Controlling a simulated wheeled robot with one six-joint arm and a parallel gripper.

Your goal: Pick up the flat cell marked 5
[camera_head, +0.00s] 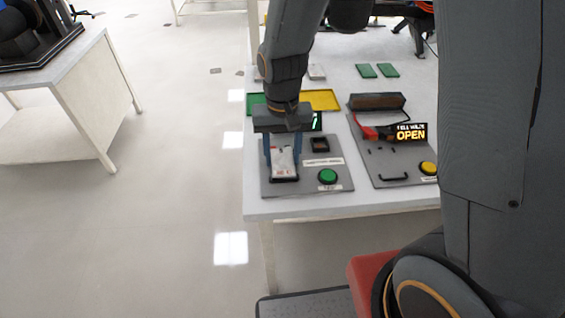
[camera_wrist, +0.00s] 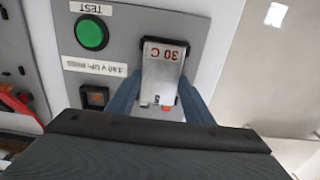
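The flat cell (camera_wrist: 164,65) is a thin silver-white pack with "30 C" in red at one end. It looks upside down in the wrist view, and a small dark mark like a 5 shows near its lower end. In the head view the cell (camera_head: 284,161) lies in a dark holder on the grey test panel (camera_head: 311,182). My gripper (camera_head: 282,158) is above it, with blue fingers on both sides of the cell. In the wrist view the fingers (camera_wrist: 162,92) run along its two long edges. Whether they touch it is unclear.
A green TEST button (camera_head: 328,176) and a small dark switch (camera_head: 320,145) sit beside the cell. A second panel (camera_head: 392,165) has a yellow button and an OPEN display (camera_head: 410,134). Green and yellow trays (camera_head: 322,99) lie behind my gripper. Green flat pieces (camera_head: 377,70) lie farther back.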

